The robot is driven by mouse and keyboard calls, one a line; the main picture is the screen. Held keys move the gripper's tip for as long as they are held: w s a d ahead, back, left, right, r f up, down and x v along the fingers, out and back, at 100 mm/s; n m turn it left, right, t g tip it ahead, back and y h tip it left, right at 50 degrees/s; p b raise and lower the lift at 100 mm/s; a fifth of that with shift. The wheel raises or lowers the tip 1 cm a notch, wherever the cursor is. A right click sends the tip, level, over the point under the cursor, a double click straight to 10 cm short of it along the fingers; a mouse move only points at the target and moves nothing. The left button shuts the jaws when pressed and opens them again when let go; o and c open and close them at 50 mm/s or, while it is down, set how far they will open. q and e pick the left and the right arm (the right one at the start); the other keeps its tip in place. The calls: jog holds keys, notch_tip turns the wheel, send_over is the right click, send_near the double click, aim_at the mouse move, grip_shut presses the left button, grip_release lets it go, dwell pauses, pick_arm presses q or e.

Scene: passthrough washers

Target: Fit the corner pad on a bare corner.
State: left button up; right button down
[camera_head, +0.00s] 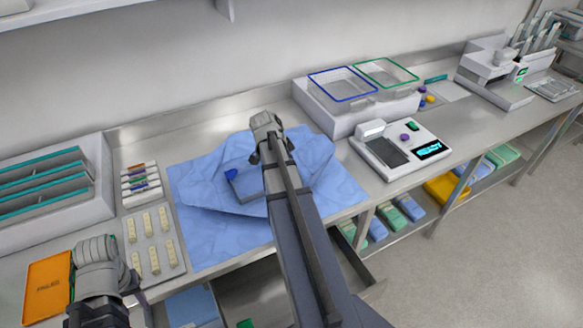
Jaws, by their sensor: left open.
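A grey tray (258,186) lies on a crumpled blue wrap (207,195) in the middle of the bench. A blue corner pad (231,174) sits at its far-left corner. My right arm crosses in front of the tray and hides its middle and part of its right side; no right fingers show. My left gripper (98,300) is open at the lower left, beside the orange box, well away from the tray. I see no pad in it. Whether the hidden corners are bare cannot be told.
A washer hatch unit with blue and green frames (341,84) stands behind right, with a scale-like device (399,150) in front. An open drawer (257,290) lies below.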

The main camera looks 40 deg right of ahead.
jog(key=shift+f+b, duration=0.75)
jog(key=shift+f, duration=0.25)
jog(key=shift+s+a+f+b, duration=0.2)
jog(key=shift+a+b, duration=0.1)
jog(key=shift+b, duration=0.1)
jog(key=shift+c, duration=1.1)
grip_release()
jog(key=shift+s, duration=0.1)
jog(key=shift+r, duration=0.15)
jog(key=shift+w+r+p, duration=0.2)
jog(key=shift+r+p, duration=0.1)
jog(key=shift+p, duration=0.2)
jog(key=s+p+v, duration=0.1)
jog(key=p+v, duration=0.6)
jog(key=shift+w+r, duration=0.25)
